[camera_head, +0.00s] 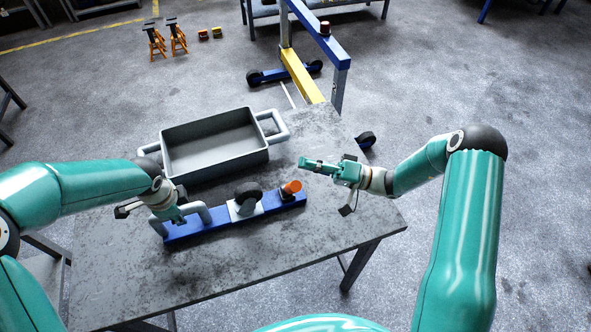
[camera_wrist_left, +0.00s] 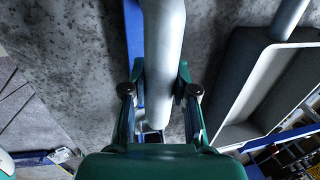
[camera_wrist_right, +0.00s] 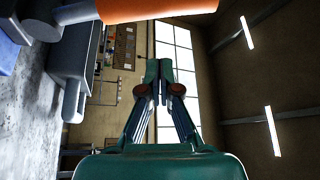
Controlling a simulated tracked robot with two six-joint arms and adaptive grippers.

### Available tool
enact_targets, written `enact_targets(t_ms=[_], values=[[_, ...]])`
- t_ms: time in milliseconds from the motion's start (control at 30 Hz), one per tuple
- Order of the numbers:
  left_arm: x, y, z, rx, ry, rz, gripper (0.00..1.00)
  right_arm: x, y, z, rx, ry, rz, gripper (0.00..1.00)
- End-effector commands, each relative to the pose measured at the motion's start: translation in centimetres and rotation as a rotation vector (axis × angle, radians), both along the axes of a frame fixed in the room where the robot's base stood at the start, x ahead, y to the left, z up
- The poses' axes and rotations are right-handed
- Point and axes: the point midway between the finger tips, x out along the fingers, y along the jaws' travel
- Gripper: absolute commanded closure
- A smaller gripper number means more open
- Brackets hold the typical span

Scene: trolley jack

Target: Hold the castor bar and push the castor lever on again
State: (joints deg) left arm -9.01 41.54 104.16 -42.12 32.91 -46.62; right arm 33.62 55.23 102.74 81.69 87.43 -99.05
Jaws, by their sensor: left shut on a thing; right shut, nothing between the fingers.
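The blue castor bar (camera_head: 225,224) lies on the table, with a grey handle (camera_head: 207,214) at its left, a black castor wheel (camera_head: 248,193) at its middle and an orange-topped castor lever (camera_head: 291,187) towards its right end. My left gripper (camera_head: 180,214) is shut on the grey handle. The left wrist view shows its fingers (camera_wrist_left: 161,85) on either side of the handle tube (camera_wrist_left: 164,40). My right gripper (camera_head: 306,163) is shut and empty, above and just right of the lever. In the right wrist view, the orange lever top (camera_wrist_right: 150,9) is at the upper edge, apart from the closed fingertips (camera_wrist_right: 159,70).
A grey tray (camera_head: 262,152) with light handles stands behind the bar on the table (camera_head: 270,255). The table's right part and front are clear. A blue and yellow hoist frame (camera_head: 302,75) stands behind the table. Orange axle stands (camera_head: 165,40) are on the floor.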

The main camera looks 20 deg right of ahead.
Motion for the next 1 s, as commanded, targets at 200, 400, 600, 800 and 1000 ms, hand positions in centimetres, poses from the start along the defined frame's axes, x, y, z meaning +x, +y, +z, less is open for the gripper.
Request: enact_targets(t_ms=[200,400,600,800,1000], values=[[0.0,0.0,0.0,0.0,0.0,0.001,1.0,-1.9,-4.1,-1.2,-0.001,0.0,-0.004,1.0],[0.0,0.0,0.0,0.0,-0.001,0.0,1.0,-3.0,-6.0,-1.8,-0.001,0.0,0.0,1.0],[0.0,0.0,0.0,-0.001,-0.001,-0.001,1.0,-3.2,-6.4,-1.9,0.0,-0.001,0.001,1.0],[0.1,0.0,0.1,-0.001,-0.002,0.0,1.0,-3.2,-6.4,-1.9,0.0,-0.001,0.001,1.0],[0.0,-0.1,0.0,-0.001,-0.002,0.0,0.53,-3.2,-6.4,-1.9,-0.001,-0.001,0.001,1.0]])
